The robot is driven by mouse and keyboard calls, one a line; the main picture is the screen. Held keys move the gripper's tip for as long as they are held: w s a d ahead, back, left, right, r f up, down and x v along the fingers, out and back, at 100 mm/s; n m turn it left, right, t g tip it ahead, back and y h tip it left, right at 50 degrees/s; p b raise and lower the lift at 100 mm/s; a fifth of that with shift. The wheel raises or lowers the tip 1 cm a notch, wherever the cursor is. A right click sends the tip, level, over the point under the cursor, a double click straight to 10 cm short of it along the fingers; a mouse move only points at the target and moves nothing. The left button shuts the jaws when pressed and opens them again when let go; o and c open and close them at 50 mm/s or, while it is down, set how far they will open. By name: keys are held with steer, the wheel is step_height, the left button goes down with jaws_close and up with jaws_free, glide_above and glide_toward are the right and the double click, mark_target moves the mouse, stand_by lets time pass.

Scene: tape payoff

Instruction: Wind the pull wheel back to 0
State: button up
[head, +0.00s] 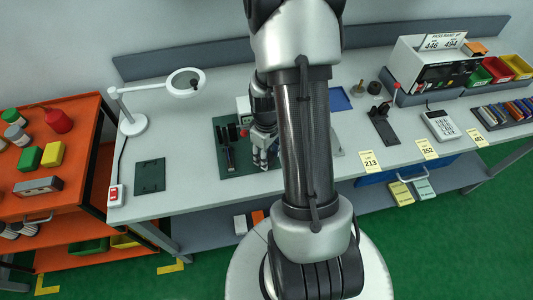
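My gripper (263,158) hangs over the right part of a dark green mat (236,168) on the grey bench, pointing down. Its fingers are small and dark here, and I cannot tell whether they are open or shut. A white boxy device (243,104) and a small red part (244,132) show just left of my wrist. I cannot make out a pull wheel or its scale for certain; my arm hides the bench behind and right of the gripper. A black strip-like tool (227,148) lies on the mat left of the gripper.
A white magnifier lamp (134,123) stands at the bench's left. A black stand with a red knob (384,124), a keypad device (440,125) and a tester box (432,74) stand right. An orange trolley (82,200) is at far left.

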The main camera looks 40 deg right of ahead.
stand_by(0.5)
steer(key=o, duration=1.1)
steer(key=shift+c, duration=0.2)
step_height(320, 180, up, 12)
